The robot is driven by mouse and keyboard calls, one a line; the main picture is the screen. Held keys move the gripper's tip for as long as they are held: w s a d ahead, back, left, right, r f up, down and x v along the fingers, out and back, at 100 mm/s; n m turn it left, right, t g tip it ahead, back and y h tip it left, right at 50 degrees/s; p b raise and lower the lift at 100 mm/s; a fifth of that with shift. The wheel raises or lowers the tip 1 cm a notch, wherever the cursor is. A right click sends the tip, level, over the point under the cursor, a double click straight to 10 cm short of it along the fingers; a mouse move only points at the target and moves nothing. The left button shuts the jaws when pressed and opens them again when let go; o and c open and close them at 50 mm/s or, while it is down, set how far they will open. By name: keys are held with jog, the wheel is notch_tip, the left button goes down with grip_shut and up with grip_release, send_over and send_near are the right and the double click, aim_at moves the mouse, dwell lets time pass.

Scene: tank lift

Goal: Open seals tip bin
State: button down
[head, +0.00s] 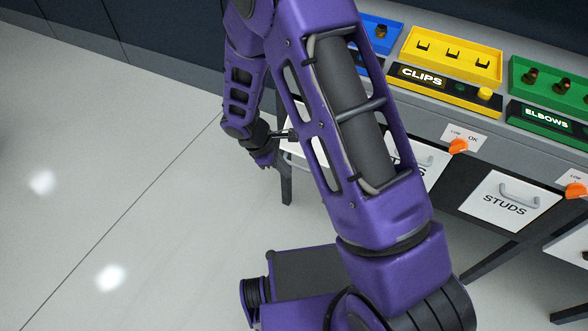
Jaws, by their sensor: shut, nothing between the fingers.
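No label reading SEALS shows. A white bin front (425,165) under the yellow CLIPS station has a metal handle, and my arm hides most of its label. Another white front (303,148) shows in part farther left, behind my arm, with its label hidden. My gripper (270,163) points down beside that left front, close to a short metal bar (284,134) that may be its handle. The fingers are small and partly dark here; they are shut and hold nothing. I cannot tell whether they touch the bar or bin.
The white STUDS bin (508,205) hangs at right. Orange knobs (459,146) sit on LOW/OK plates. Blue (381,30), yellow CLIPS (452,55) and green ELBOWS (548,88) trays line the bench top. The floor at left (100,190) is clear.

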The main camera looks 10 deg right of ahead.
jog(key=s+a+f+n+t+h+b, duration=0.1)
jog(key=s+a+f+n+t+h, duration=0.1)
jog(key=f+n+t, duration=0.4)
jog(key=s+a+f+n+t+h, duration=0.1)
jog(key=f+n+t+h, duration=0.1)
jog(key=f+n+t, duration=0.5)
jog(key=w+d+r+n+g+b, duration=0.1)
jog(key=w+d+g, duration=0.1)
jog(key=w+d, duration=0.4)
jog(key=shift+w+g+b, duration=0.3)
jog(key=shift+w, duration=1.15)
jog(key=shift+d+r, duration=0.15)
jog(key=shift+r, duration=0.05)
